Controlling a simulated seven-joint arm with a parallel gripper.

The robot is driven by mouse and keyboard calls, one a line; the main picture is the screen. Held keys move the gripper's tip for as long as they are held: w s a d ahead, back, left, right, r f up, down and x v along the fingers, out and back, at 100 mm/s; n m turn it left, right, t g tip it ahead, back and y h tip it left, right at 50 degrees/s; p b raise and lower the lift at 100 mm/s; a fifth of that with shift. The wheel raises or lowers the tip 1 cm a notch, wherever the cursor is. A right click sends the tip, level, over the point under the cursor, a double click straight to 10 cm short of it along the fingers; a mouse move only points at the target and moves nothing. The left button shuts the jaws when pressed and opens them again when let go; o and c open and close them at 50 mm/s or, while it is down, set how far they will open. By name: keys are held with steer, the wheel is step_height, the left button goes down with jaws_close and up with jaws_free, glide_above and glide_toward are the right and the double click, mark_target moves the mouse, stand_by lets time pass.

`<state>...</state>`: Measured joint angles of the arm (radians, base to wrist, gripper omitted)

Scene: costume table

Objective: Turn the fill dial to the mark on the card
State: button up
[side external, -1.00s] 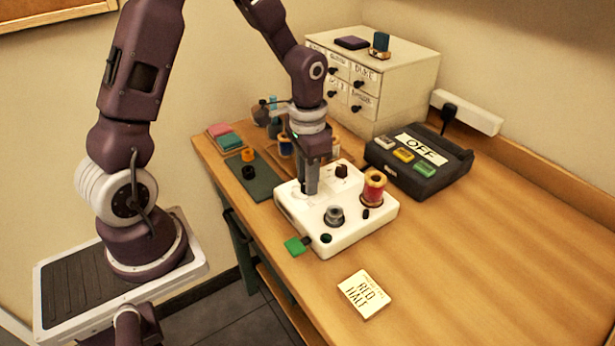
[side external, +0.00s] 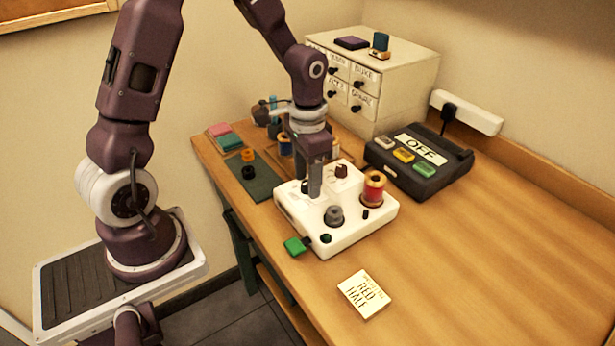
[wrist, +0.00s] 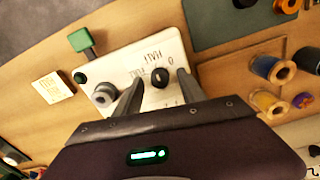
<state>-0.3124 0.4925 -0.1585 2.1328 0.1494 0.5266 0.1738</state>
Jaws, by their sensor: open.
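The fill dial (wrist: 161,76) is a small black knob on a white machine (side external: 345,235), with 0, HALF and FULL printed around it. In the wrist view my gripper (wrist: 158,80) is open, with one finger on each side of the dial; I cannot tell whether either touches it. In the side view my gripper (side external: 314,190) points down at the machine's back left and partly hides the dial. The card (side external: 366,294) lies on the table in front and reads RED HALF; it also shows in the wrist view (wrist: 52,87).
A red thread spool (side external: 374,188), a grey knob (side external: 334,215) and a second dark knob (side external: 341,170) stand on the machine. A green tab (side external: 296,246) juts from its front left. A black box (side external: 418,165) marked OFF is behind right. The table's right side is clear.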

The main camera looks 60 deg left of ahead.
step_height(320, 180, up, 7)
steer(key=shift+f, duration=0.1)
steer(key=s+d+r+t, duration=0.2)
steer(key=s+d+r, duration=0.1)
steer(key=s+r, duration=0.3)
steer(key=s+d+r+n+t, duration=0.1)
steer(key=s+d+r+t, duration=0.2)
steer(key=s+r, duration=0.3)
steer(key=s, duration=0.5)
steer(key=shift+s+d+t, duration=0.15)
steer(key=shift+s+t, duration=0.15)
stand_by(0.3)
